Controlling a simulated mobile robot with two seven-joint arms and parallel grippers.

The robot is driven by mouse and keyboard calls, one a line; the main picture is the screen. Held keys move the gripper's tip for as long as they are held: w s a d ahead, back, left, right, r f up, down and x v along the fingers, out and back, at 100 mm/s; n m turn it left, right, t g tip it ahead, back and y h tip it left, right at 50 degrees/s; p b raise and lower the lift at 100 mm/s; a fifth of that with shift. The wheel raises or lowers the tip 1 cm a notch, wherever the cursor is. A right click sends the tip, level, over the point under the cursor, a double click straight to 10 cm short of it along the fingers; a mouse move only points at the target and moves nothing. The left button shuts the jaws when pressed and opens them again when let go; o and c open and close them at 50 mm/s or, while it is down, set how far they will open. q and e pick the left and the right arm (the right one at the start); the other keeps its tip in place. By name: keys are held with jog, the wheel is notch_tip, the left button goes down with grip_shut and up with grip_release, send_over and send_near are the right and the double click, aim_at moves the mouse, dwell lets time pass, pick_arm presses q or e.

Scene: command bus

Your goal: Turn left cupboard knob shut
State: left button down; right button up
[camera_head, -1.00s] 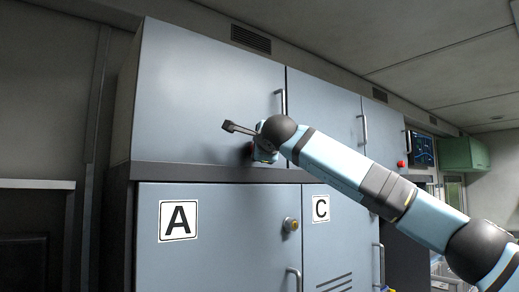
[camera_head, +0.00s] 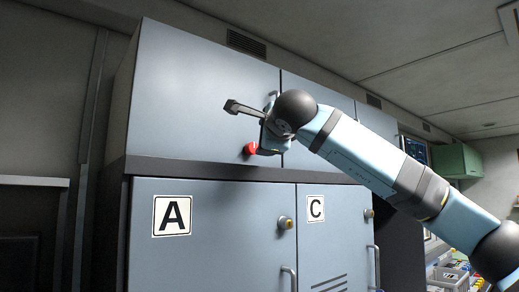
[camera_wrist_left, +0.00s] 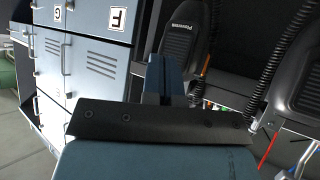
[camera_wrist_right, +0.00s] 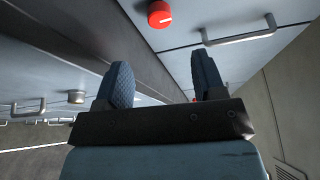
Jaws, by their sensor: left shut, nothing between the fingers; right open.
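A red round knob (camera_head: 250,148) sits low on the door of the left upper cupboard (camera_head: 200,85). My right gripper (camera_head: 268,143) is just right of the knob in the head view, in front of the door. In the right wrist view its two fingers (camera_wrist_right: 165,82) are apart and empty, with the knob beyond them and not between them. My left gripper (camera_wrist_left: 163,75) is shut and empty, away from the cupboards; it is not in the head view.
Lower lockers carry labels A (camera_head: 172,215) and C (camera_head: 316,209), with a yellow-ringed lock (camera_head: 286,223) between. A metal handle (camera_wrist_right: 240,36) stands out beside the red knob. Black seats (camera_wrist_left: 180,45) and coiled cables are near my left gripper.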

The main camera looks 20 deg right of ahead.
jog(key=s, duration=0.2)
jog(key=shift+s+r, duration=0.1)
jog(key=shift+s, duration=0.3)
jog(key=shift+a, duration=0.1)
